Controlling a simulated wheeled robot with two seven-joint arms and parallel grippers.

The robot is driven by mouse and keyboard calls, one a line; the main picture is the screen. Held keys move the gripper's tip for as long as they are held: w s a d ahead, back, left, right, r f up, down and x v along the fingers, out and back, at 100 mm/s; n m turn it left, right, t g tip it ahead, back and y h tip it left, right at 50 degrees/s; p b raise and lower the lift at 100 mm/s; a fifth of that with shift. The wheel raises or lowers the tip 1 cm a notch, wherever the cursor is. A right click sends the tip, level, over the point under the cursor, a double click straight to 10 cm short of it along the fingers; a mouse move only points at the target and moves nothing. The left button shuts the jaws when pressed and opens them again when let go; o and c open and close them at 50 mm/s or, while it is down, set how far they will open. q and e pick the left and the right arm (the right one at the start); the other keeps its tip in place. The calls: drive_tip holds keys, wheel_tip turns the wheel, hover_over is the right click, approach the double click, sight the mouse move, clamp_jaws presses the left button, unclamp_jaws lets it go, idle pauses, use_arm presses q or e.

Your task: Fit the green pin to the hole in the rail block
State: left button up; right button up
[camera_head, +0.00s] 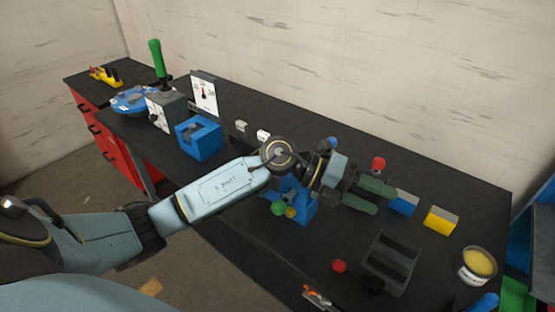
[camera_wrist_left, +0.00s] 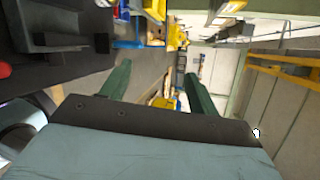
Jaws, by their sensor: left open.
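A green ball knob (camera_head: 278,208), which looks like the head of the green pin, shows at the front of a blue block (camera_head: 303,210) partly hidden behind my left arm. Its shaft cannot be made out. A dark grey slotted block (camera_head: 390,262), which may be the rail block, lies at the right front of the bench; a dark block also shows in the left wrist view (camera_wrist_left: 60,25). No hole is clear in it. My left gripper (camera_head: 370,194) is open and empty, its green fingers above the bench behind the dark block; the fingers also show in the left wrist view (camera_wrist_left: 158,80).
A red knob (camera_head: 339,266) lies beside the dark block, and another red knob (camera_head: 378,163) stands behind my gripper. Blue (camera_head: 404,202) and yellow (camera_head: 441,219) blocks and a yellow-filled cup (camera_head: 478,265) are to the right. A green-handled lever (camera_head: 157,58) stands far left.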

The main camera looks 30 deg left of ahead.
use_arm(q)
drive_tip(key=a+f+m+g+y, duration=0.2)
drive_tip(key=a+f+y, duration=0.2)
drive_tip(key=a+y, duration=0.25)
drive_tip(key=n+g+y, duration=0.1)
drive_tip(key=g+y, duration=0.1)
drive_tip(key=y, duration=0.6)
approach(280, 202)
drive_tip(key=shift+h, duration=0.25)
wheel_tip(280, 202, down, 10)
drive_tip(key=shift+f+p, duration=0.1)
drive_tip(key=shift+p, duration=0.85)
drive_tip(key=c, duration=1.2)
drive_tip(key=shift+s, duration=0.1)
drive_tip(key=shift+c, duration=0.3)
